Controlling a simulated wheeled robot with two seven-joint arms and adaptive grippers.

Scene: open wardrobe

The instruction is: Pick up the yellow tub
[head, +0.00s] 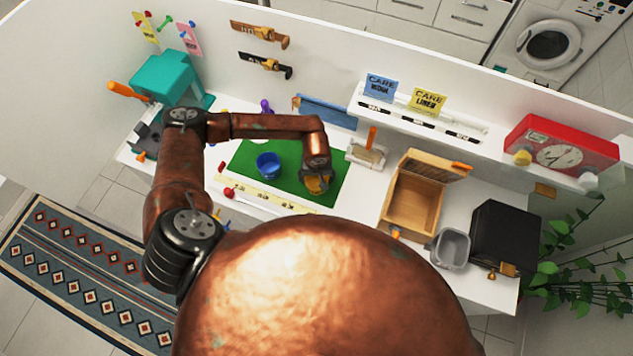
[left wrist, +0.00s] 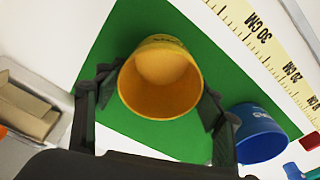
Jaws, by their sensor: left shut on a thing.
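The yellow tub (left wrist: 160,80) is upright with its open top facing the left wrist camera, above or on the green mat (head: 240,160). My left gripper (left wrist: 158,100) has one finger on each side of the tub and is shut on it. In the head view the tub (head: 317,185) shows at the mat's right part, partly hidden under my left gripper (head: 317,178). I cannot tell whether the tub touches the mat. My right gripper is not in view.
A blue tub (head: 268,165) stands on the mat, left of the yellow one in the head view. A ruler (head: 265,194) lies along the mat's front edge. An open wooden box (head: 411,203), a grey bin (head: 452,248) and a black box (head: 505,238) stand to the right.

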